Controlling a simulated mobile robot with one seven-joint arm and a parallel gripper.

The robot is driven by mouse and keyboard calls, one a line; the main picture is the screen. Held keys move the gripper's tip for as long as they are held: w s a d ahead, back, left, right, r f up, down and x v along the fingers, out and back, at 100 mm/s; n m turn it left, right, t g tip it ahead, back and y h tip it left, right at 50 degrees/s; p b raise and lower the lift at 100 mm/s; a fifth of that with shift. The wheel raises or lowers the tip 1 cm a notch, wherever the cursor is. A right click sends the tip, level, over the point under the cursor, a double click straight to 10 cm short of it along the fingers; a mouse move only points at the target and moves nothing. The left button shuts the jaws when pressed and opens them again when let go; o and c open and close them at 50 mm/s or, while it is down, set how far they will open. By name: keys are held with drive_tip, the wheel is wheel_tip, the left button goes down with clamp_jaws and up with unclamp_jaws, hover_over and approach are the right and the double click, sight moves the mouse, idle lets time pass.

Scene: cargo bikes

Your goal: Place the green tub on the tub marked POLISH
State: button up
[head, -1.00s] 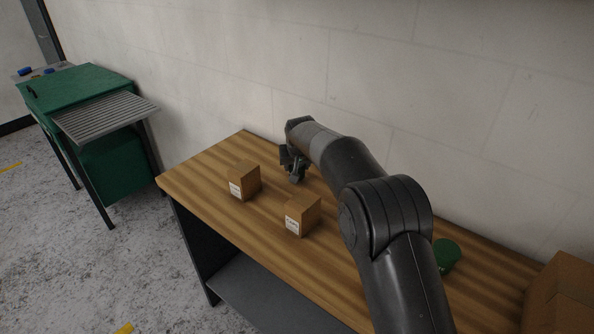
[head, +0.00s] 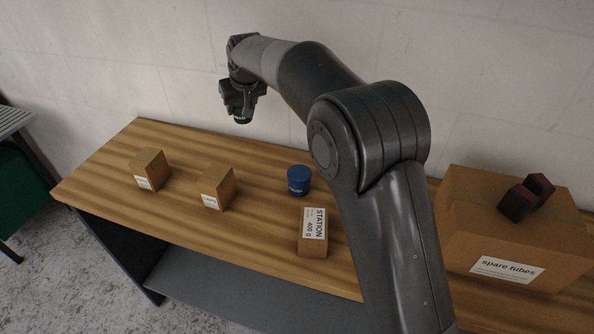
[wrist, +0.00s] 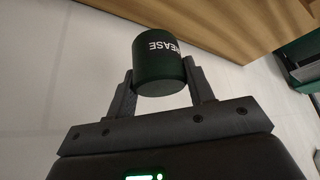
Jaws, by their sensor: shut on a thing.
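My gripper (head: 240,104) is shut on a dark green tub (head: 242,116) and holds it in the air above the back of the workbench, near the wall. In the wrist view the green tub (wrist: 158,65) sits between the two fingers, with white lettering partly visible, ending in "EASE". A blue tub (head: 299,180) stands upright on the bench, right of and below my gripper in the head view. Its white label is too small to read. I see no tub legibly marked POLISH.
On the wooden bench (head: 255,240) stand a small carton (head: 149,168), a carton marked CAPS (head: 217,187) and a STATION carton (head: 313,245) close to the blue tub. A large "spare tubes" box (head: 455,240) with dark red blocks (head: 518,203) is at right. My arm hides part of the bench.

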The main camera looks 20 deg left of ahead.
drive_tip(key=s+d+r, duration=0.2)
drive_tip(key=s+d, duration=0.2)
drive_tip(key=d, duration=1.1)
drive_tip(key=s+d+r, duration=0.1)
drive_tip(key=s+d, duration=0.2)
drive_tip(key=d, duration=1.2)
approach(295, 166)
drive_tip(key=shift+w+a+r, duration=0.2)
drive_tip(key=shift+w+a, duration=0.45)
drive_tip(key=shift+a, duration=0.2)
drive_tip(key=shift+f, duration=2)
drive_tip(key=shift+f, duration=0.1)
drive_tip(key=o, duration=1)
drive_tip(key=shift+o, duration=0.2)
